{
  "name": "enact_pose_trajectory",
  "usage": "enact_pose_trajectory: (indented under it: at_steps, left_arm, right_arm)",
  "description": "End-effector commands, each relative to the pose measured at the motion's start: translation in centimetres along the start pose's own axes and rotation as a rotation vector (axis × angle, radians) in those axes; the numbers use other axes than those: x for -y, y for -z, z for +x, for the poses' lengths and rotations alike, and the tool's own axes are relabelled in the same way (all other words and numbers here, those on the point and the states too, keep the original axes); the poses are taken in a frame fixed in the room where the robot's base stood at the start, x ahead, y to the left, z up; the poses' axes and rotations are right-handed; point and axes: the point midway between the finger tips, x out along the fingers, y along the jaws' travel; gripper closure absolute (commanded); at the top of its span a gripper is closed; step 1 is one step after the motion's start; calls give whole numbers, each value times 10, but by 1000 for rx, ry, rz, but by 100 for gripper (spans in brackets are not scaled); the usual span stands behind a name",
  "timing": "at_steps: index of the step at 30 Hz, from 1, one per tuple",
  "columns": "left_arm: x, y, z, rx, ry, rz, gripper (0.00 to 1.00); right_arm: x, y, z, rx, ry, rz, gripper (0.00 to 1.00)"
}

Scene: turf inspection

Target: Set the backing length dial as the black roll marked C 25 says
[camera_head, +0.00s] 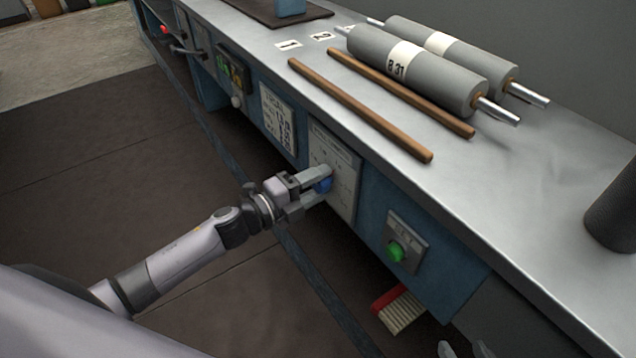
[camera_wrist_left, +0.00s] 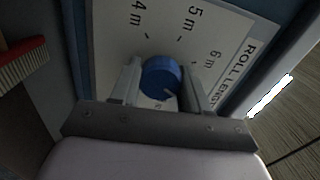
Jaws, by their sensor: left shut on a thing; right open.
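My left gripper (camera_head: 316,183) is shut on the blue dial (camera_head: 324,185) on a pale panel (camera_head: 343,197) on the bench front. In the left wrist view, the dial (camera_wrist_left: 160,78) sits between the two fingers. Its white pointer line is toward the lower right of that picture, away from the 4 m and 5 m marks. The panel's title reads "ROLL LENG…", partly hidden; 4 m, 5 m and 6 m are legible. A black roll (camera_head: 616,208) stands at the right edge, cut off, with no marking visible. My right gripper (camera_head: 466,350) is open at the bottom edge, fingertips only.
Grey rolls, one marked B 31 (camera_head: 425,76), lie on the bench top (camera_head: 500,170) behind two wooden strips (camera_head: 370,108). A green button (camera_head: 395,251) is right of the dial panel. A red-backed brush (camera_head: 399,309) is below. A printed chart (camera_head: 277,117) is left.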

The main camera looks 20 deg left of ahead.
Motion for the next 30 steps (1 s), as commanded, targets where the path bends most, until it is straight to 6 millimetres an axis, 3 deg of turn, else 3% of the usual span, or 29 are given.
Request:
enact_pose_trajectory:
  at_steps: [9,10,12,23,30]
  left_arm:
    - [0,3,0,-7,1,-1,85]
    - [0,3,0,-7,1,-2,48]
    - [0,3,0,-6,1,-2,29]
    - [-1,1,-4,-2,-1,-2,29]
    - [-1,1,-34,-1,-3,-2,29]
  right_arm:
    - [0,0,0,1,-1,0,48]
    - [0,0,0,1,-1,0,48]
    - [0,0,0,1,-1,0,48]
    - [-1,0,0,2,-2,0,48]
    - [-3,1,-2,7,-7,4,48]
